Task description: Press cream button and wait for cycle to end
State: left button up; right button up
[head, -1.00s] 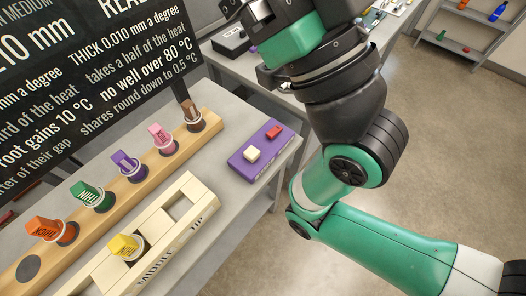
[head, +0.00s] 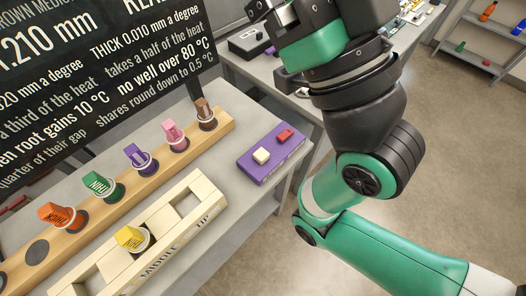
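The cream button (head: 261,155) sits on a purple control box (head: 265,168) on the grey table, to the right of the cream tray. A red button (head: 284,135) is on the same box, behind and to the right of the cream one. Nothing touches either button. A green and black arm of mine, coming in from the right, rises beside the box. Its gripper is beyond the top edge of the view. My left gripper does not show.
A wooden rack (head: 139,191) holds several coloured labelled pieces. A cream tray (head: 200,212) marked MIDDLE and TIP holds a yellow piece (head: 131,239). A dark text board (head: 90,80) stands behind. Open floor lies at right, with a shelf (head: 490,40) at the back.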

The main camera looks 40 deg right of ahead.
dwell(0.3)
grip_shut()
dwell(0.4)
dwell(1.1)
